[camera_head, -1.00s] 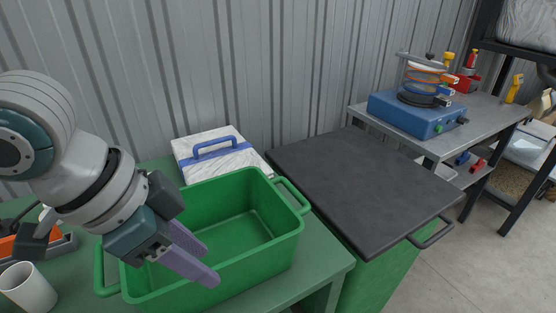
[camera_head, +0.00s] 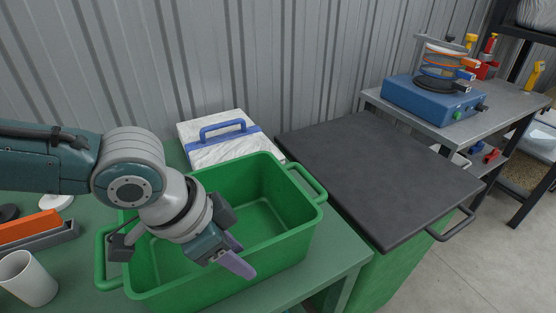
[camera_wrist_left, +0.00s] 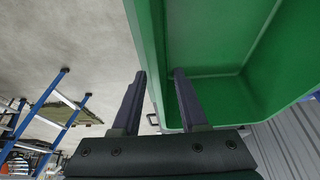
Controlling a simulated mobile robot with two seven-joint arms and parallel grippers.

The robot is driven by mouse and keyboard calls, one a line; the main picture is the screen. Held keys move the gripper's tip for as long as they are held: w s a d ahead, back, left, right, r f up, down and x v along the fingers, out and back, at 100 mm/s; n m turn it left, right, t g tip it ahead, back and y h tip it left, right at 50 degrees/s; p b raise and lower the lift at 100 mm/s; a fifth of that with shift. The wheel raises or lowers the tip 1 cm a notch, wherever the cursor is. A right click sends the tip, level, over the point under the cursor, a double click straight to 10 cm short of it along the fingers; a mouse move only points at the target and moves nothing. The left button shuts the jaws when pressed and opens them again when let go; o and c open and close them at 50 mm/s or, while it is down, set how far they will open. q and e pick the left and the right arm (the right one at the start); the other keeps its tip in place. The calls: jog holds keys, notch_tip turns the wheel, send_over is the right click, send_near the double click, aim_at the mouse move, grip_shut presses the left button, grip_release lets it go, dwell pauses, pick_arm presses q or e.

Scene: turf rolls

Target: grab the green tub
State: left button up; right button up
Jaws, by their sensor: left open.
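The green tub (camera_head: 288,243) is an empty-looking, deep rectangular box with a loop handle at each end. It stands upright on the green table and also fills the upper right of the left wrist view (camera_wrist_left: 207,35). My left gripper (camera_head: 241,257) is open at the tub's near long side, with its purple fingers pointing down at the rim. In the left wrist view the fingers (camera_wrist_left: 160,73) stand apart, with the tub's wall edge between them. One finger appears inside and the other outside. I cannot tell whether either touches the wall. My forearm hides the tub's left part.
A white case with a blue handle (camera_head: 222,146) lies behind the tub. A black-topped green bin (camera_head: 375,175) stands close at the right. A white cup (camera_head: 27,280) and an orange-and-grey tool (camera_head: 40,232) are at the left. A blue device (camera_head: 430,98) sits on the back-right bench.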

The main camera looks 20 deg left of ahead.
pick_arm(q)
jog(key=shift+f, duration=0.2)
grip_shut()
dwell(1.2)
jog(key=shift+w+r, duration=0.1)
